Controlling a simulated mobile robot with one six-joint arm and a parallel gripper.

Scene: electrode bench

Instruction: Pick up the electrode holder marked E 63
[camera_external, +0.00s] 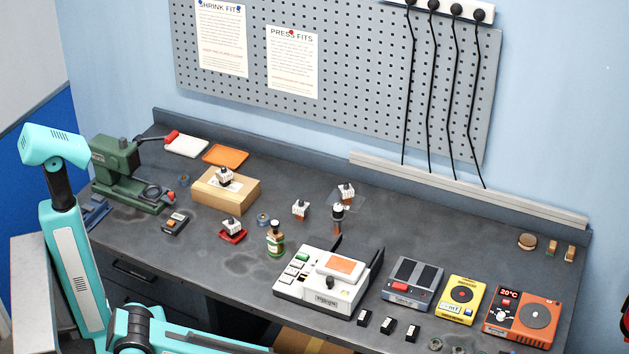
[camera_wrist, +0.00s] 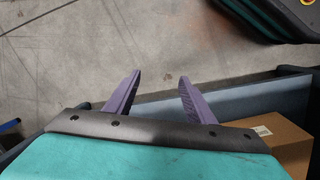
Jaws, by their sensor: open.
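Several small holders with white ribbed bodies and dark tops are on the bench in the external view. One holder (camera_external: 225,175) sits on a cardboard box, one (camera_external: 233,226) is in a small red tray, and one (camera_external: 301,208) stands on the bare bench. Another holder (camera_external: 346,192) is on a clear sheet, close behind a dark upright piece (camera_external: 338,214). No marking is legible, so I cannot tell which is E 63. My gripper (camera_wrist: 160,76) is open and empty in the wrist view, over bare floor. Its fingers do not show in the external view.
The wrist view shows a carton (camera_wrist: 290,140) at lower right.

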